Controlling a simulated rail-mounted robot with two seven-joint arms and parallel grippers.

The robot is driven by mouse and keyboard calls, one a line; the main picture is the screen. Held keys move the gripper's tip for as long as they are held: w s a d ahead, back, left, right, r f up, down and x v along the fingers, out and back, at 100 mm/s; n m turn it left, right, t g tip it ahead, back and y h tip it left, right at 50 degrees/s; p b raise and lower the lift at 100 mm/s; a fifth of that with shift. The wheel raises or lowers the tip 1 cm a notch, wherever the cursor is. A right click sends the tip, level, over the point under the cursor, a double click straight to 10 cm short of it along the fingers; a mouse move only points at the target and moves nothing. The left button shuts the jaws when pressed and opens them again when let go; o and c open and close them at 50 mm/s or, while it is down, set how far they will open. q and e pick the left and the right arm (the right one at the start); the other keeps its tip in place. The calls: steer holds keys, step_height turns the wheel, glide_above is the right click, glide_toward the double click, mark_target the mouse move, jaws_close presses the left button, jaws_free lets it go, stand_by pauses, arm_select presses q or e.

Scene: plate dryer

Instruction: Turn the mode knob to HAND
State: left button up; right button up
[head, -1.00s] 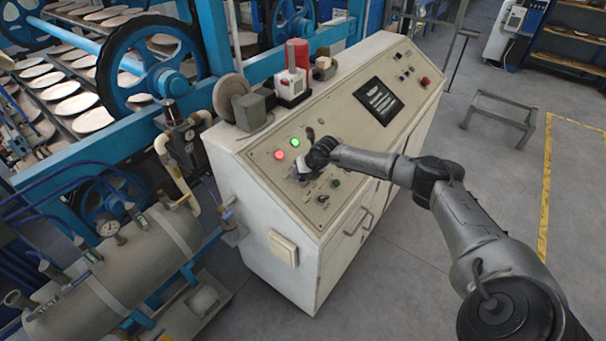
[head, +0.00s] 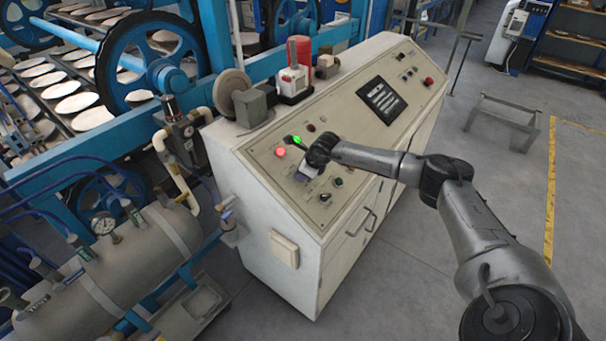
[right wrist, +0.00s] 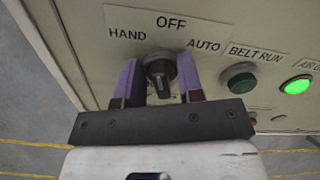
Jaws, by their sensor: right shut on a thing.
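The mode knob (right wrist: 161,77) is black and sits on the cream panel (right wrist: 75,25) below the OFF label, with HAND to its left and AUTO to its right. Its grip looks near upright, roughly toward OFF; its exact pointing is hard to read. My right gripper (right wrist: 160,90) is shut on the knob, one purple finger on each side of it. In the head view my right gripper (head: 306,176) is at the lower left part of the sloped console, and the knob is hidden there. My left gripper is out of view.
A red lamp (head: 280,152) and a lit green lamp (right wrist: 295,84) are on the panel. The BELT RUN button (right wrist: 239,78) is close to the right finger.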

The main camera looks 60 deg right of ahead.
steer(key=n+b, duration=0.1)
steer(key=n, duration=0.3)
steer(key=shift+a+b, duration=0.15)
steer(key=shift+b, duration=0.15)
steer(key=shift+n, duration=0.4)
steer(key=o, duration=0.6)
steer(key=shift+c, duration=0.2)
steer(key=shift+s, duration=0.1)
